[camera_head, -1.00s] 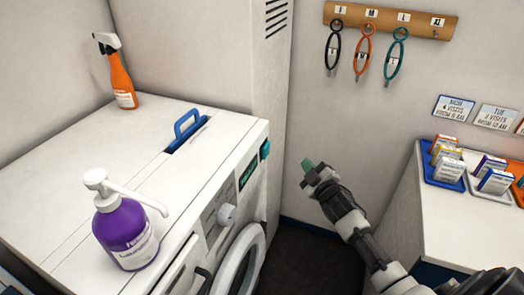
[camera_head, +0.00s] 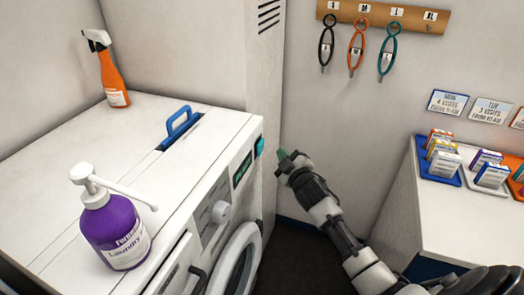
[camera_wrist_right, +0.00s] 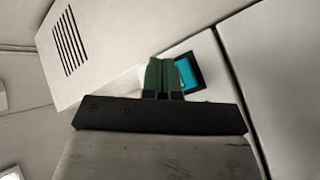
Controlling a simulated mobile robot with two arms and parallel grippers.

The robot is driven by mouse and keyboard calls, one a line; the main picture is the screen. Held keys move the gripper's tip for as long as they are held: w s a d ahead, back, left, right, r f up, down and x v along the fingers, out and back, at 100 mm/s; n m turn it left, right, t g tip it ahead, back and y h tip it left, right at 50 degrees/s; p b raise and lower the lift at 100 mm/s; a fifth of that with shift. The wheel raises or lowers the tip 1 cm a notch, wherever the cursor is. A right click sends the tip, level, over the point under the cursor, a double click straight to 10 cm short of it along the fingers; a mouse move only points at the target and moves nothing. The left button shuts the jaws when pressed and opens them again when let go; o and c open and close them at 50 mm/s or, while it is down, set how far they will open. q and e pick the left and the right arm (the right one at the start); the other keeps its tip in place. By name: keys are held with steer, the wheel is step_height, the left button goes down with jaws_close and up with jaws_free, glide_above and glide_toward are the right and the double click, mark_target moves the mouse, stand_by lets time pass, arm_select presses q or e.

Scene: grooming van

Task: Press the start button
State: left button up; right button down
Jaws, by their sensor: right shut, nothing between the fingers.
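The start button is a teal square (camera_head: 260,147) on the right end of the washing machine's front panel, beside the green display (camera_head: 243,168). In the right wrist view the teal button (camera_wrist_right: 188,73) sits in a dark frame, just right of the fingertips. My right gripper (camera_head: 284,155) is shut and empty, its green fingertips a short way right of the button in the head view. In the right wrist view the gripper (camera_wrist_right: 163,75) partly covers the panel around the button. I see no contact with the button.
A counter (camera_head: 450,220) with trays stands right.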

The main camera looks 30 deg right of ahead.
steer(key=shift+w+a, duration=0.95)
steer(key=shift+w, duration=0.1)
stand_by(1.4)
steer(key=shift+w+a+b, duration=0.25)
steer(key=shift+w+b, duration=0.05)
steer(key=shift+w, duration=0.05)
steer(key=shift+w+a, duration=0.35)
stand_by(0.8)
steer(key=shift+s+d, duration=0.6)
steer(key=shift+s, duration=0.1)
steer(key=shift+s+d+p, duration=1.2)
steer(key=shift+s+d, duration=0.45)
steer(key=shift+s, duration=0.25)
